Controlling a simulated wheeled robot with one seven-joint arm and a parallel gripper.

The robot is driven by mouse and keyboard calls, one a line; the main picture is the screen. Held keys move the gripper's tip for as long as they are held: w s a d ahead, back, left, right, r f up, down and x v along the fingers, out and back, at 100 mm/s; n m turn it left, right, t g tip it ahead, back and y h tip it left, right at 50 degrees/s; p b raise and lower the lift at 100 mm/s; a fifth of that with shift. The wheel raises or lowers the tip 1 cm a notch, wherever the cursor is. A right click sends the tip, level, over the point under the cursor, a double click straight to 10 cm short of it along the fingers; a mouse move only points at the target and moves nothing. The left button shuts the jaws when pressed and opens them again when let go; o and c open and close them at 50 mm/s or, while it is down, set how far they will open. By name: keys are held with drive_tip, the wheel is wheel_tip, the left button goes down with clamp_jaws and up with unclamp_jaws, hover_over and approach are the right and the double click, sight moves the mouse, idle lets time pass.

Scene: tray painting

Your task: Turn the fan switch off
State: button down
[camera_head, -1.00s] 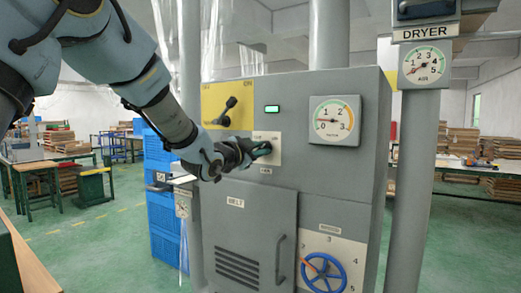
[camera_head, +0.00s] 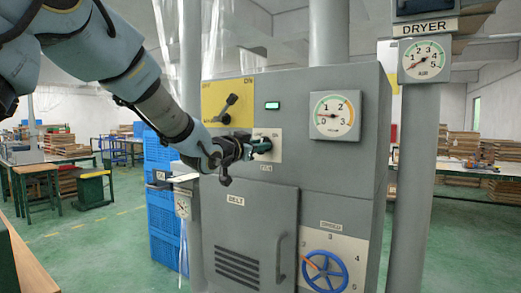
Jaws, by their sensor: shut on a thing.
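The fan switch (camera_head: 266,144) is a small dark knob on a cream plate in the middle of the grey cabinet's front, with OFF at the left and ON at the right. A small label sits below it. My gripper (camera_head: 254,147) reaches in from the left and is shut on the knob, its fingers dark with a green tint. The fingers partly hide the switch and the left part of its plate. The exact angle of the knob is hard to tell.
A yellow plate with a dark lever (camera_head: 226,108) is just above my gripper. A small green lamp (camera_head: 272,105) and a round gauge (camera_head: 335,116) are nearby. A belt door (camera_head: 245,235) and a blue speed wheel (camera_head: 324,271) are below. Blue crates (camera_head: 162,215) stand at the left.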

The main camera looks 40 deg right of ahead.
drive_tip(key=n, duration=0.4)
drive_tip(key=n+p, duration=0.1)
drive_tip(key=n, duration=0.7)
drive_tip(key=shift+w+a+f+n, duration=0.1)
drive_tip(key=shift+w+n, duration=0.15)
drive_tip(key=shift+n, duration=0.05)
idle(0.4)
drive_tip(key=c, duration=0.8)
unclamp_jaws()
drive_tip(key=b+v, duration=0.2)
drive_tip(key=v, duration=0.8)
drive_tip(key=shift+a, duration=0.4)
